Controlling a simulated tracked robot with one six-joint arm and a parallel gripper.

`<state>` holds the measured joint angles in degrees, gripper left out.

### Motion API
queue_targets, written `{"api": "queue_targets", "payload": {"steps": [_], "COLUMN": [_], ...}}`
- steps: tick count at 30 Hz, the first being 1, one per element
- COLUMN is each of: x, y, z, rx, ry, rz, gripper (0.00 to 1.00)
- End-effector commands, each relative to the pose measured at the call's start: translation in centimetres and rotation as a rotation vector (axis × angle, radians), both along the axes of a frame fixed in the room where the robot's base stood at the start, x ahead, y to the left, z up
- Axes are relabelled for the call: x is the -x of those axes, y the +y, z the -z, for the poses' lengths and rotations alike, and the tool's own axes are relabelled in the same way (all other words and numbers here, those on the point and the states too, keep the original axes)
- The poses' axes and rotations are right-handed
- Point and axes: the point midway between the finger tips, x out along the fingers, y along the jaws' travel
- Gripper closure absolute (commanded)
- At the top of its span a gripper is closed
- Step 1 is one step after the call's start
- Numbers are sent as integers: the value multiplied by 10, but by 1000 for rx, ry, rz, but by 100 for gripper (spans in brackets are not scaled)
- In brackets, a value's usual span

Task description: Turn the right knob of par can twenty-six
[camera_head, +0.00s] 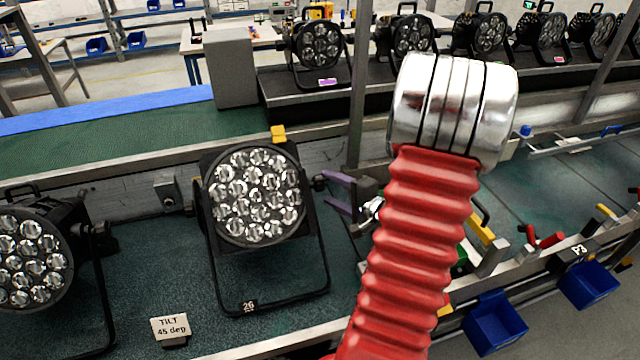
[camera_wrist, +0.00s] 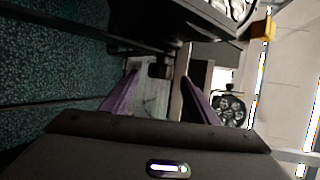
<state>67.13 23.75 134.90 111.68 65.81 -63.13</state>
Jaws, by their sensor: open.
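Par can twenty-six (camera_head: 255,200) stands on the green belt, a black lamp with a round face of clear lenses, its frame marked 26. Its right knob (camera_head: 318,183) is a small dark piece on its right side. My gripper (camera_head: 327,188) is just right of the knob, its two purple fingers apart and pointing left at it. In the wrist view my gripper (camera_wrist: 159,76) is open, with a small dark piece, apparently the knob (camera_wrist: 160,68), between or just beyond the fingertips. I cannot tell whether they touch. The can's dark body (camera_wrist: 185,14) fills the top there.
Another par can (camera_head: 32,255) stands at the left. A card reading TILT 45 deg (camera_head: 171,327) is in front. A yellow piece (camera_head: 278,132) is at the can's top right. Several par cans line the rear belt. Blue bins (camera_head: 495,322) hang at the lower right.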

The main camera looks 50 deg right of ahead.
Motion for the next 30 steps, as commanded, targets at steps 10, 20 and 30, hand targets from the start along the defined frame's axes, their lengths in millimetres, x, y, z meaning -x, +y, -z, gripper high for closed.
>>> {"api": "queue_targets", "payload": {"steps": [10, 20, 30], "x": [-44, -52, -51], "y": [-4, -6, -6], "z": [12, 14, 14], "rx": [0, 1, 0], "ry": [0, -1, 0], "rz": [-1, 2, 2], "gripper": [46, 46, 64]}}
